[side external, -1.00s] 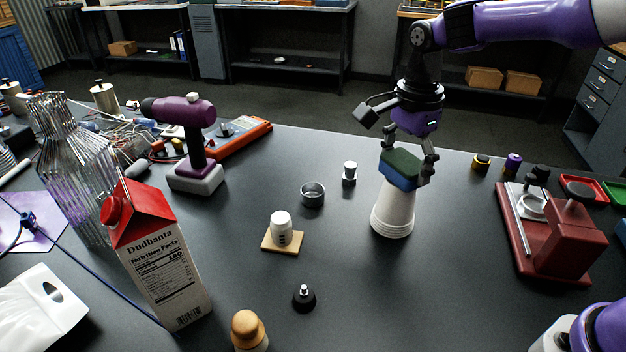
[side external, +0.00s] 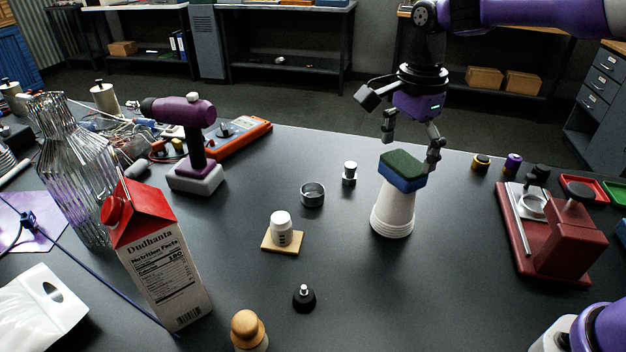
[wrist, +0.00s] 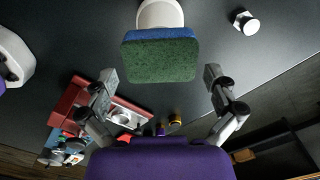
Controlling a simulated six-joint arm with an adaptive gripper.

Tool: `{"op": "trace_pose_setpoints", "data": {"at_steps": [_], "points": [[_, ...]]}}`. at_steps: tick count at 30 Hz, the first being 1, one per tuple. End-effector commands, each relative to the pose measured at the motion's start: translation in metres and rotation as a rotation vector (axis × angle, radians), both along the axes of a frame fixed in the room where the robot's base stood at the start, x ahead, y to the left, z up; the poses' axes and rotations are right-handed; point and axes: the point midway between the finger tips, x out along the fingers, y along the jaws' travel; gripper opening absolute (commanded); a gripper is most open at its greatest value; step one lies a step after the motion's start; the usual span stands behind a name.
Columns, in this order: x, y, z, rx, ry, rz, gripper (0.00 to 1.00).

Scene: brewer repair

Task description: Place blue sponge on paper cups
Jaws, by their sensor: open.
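The blue sponge (side external: 402,180) with a dark green top (side external: 403,163) lies on the upturned stack of white paper cups (side external: 393,211). It sits slightly tilted and overhangs the narrow top of the stack. In the wrist view the sponge's green face (wrist: 160,61) shows near the top middle, with part of the cups (wrist: 160,13) behind it. My gripper (side external: 411,152) is open above and around the sponge. In the wrist view its fingers (wrist: 160,78) stand wide apart on either side, with gaps to the sponge.
A red brewer (side external: 560,235) stands to the right. A metal ring (side external: 312,194), a small metal cylinder (side external: 349,172) and a white piece on a wooden block (side external: 281,232) are to the left. A red-topped carton (side external: 155,255) is further left.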

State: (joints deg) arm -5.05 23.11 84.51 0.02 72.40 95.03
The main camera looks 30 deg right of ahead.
Motion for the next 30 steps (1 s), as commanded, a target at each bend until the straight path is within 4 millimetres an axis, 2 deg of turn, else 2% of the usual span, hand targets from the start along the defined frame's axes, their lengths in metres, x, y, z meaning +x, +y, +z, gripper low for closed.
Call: {"op": "trace_pose_setpoints", "data": {"at_steps": [3, 9, 17, 20, 24, 26, 30], "points": [[0.001, 0.0, 0.03, 0.001, -0.007, 0.0, 1.0], [0.001, 0.0, 0.074, 0.0, -0.005, 0.0, 1.0], [-0.004, -0.001, 0.098, 0.001, -0.014, 0.037, 1.0], [-0.018, -0.005, 0.105, -0.001, -0.059, 0.176, 1.0], [-0.055, -0.015, 0.107, -0.039, -0.177, 0.541, 1.0], [-0.075, -0.019, 0.102, -0.076, -0.231, 0.723, 1.0], [-0.115, -0.026, 0.08, -0.195, -0.329, 1.109, 1.0]]}}
